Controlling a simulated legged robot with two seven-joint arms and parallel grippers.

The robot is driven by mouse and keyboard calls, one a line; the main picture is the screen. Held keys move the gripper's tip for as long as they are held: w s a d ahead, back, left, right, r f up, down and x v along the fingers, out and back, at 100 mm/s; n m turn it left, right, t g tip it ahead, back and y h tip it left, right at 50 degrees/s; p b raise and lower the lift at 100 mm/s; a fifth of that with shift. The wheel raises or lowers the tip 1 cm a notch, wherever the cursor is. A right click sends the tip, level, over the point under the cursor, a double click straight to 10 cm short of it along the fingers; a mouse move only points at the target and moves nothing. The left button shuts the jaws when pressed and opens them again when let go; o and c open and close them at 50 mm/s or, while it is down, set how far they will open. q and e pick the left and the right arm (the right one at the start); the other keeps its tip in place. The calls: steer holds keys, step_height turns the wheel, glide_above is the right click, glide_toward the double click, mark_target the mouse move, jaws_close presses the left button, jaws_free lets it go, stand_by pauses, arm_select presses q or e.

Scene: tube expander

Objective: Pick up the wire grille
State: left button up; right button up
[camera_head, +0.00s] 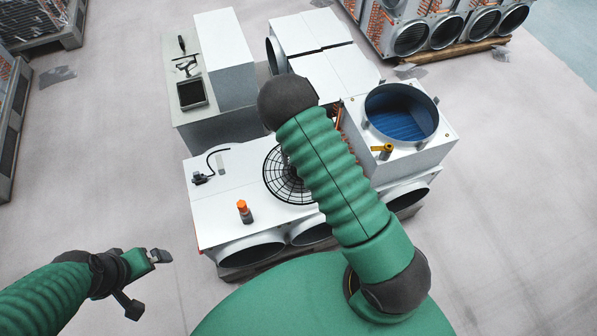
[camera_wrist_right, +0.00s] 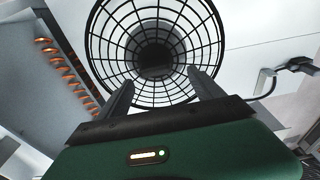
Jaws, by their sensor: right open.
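The wire grille (camera_head: 282,180) is a round black wire guard lying on the white top of the long unit (camera_head: 225,206), in the middle of the head view. My right arm covers its right part. In the right wrist view, the grille (camera_wrist_right: 155,58) fills the top middle, with rings, spokes and a dark hub. My right gripper (camera_wrist_right: 162,92) is open, its two dark fingers apart in front of the grille's near part. I cannot tell whether they touch it. My right gripper is hidden in the head view. My left gripper (camera_head: 146,283) is open and empty over the floor at lower left.
An orange-capped bottle (camera_head: 244,212) and a small black tool with a cable (camera_head: 203,178) stand left of the grille. A box with a blue-lined round opening (camera_head: 400,112) is at right, with a yellow-and-black tool (camera_head: 385,152) on its edge. Copper coils (camera_wrist_right: 75,75) are left in the wrist view.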

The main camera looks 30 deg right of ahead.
steer(key=f+b, duration=0.1)
steer(key=f, duration=0.1)
steer(key=d+f+b, duration=0.1)
steer(key=f, duration=0.2)
steer(key=shift+d+f, duration=0.1)
steer(key=shift+f, duration=0.25)
steer(key=shift+r, duration=0.15)
steer(key=shift+a+r, duration=0.15)
steer(key=shift+a, duration=0.2)
steer(key=c, duration=0.4)
steer(key=shift+d, duration=0.2)
steer(key=c, duration=1)
arm_select(q)
steer(key=shift+d+f, duration=0.25)
steer(key=shift+f, duration=0.3)
steer(key=shift+d+f, duration=0.2)
steer(key=shift+f, duration=0.3)
arm_select(e)
jaws_close()
